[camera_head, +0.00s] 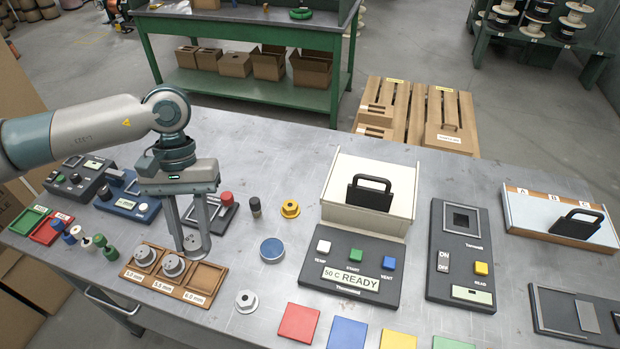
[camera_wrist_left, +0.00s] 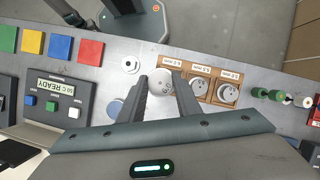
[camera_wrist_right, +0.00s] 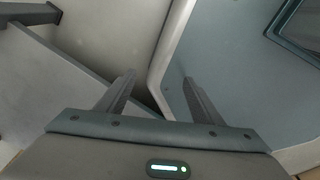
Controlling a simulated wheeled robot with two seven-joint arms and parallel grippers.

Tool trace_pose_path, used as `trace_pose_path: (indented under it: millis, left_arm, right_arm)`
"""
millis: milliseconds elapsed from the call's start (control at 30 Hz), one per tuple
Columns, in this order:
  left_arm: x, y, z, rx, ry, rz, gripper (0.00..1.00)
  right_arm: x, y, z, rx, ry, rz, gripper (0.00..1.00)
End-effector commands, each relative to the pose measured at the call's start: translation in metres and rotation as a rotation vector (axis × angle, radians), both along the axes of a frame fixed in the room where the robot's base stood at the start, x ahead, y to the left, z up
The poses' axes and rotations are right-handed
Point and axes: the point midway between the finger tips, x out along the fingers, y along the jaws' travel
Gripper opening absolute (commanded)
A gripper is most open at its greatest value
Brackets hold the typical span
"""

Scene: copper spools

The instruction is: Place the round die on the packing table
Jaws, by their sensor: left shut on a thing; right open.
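My left gripper (camera_head: 191,246) is shut on a round grey metal die (camera_head: 197,244), held above the wooden die rack (camera_head: 150,277) on the grey table (camera_head: 250,180). The left wrist view also shows the die (camera_wrist_left: 160,84) between the left fingertips, beside the rack (camera_wrist_left: 212,72). The rack has three labelled places. The 5.0 mm and 5.5 mm places hold round dies; the 6.0 mm place looks empty. My right gripper (camera_wrist_right: 158,88) is open and empty in the right wrist view. No table in view is marked as the packing table.
A green bench (camera_head: 240,90) with cardboard boxes stands behind the grey table, near a wooden pallet (camera_head: 420,115). A heater box (camera_head: 360,270) stands right.

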Motion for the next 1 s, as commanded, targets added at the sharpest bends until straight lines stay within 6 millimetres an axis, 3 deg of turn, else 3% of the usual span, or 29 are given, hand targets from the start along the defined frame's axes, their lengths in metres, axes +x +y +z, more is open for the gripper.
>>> trace_pose_path:
  millis: [267, 1000]
  left_arm:
    - [0.010, -0.032, -0.010, -0.004, 0.003, 0.140, 0.00]
    - [0.036, -0.167, -0.027, -0.009, 0.003, 0.854, 0.00]
  right_arm:
    - [0.001, 0.000, -0.003, 0.001, -0.003, 0.000, 0.61]
    - [0.011, 0.004, -0.012, 0.006, -0.025, 0.002, 0.61]
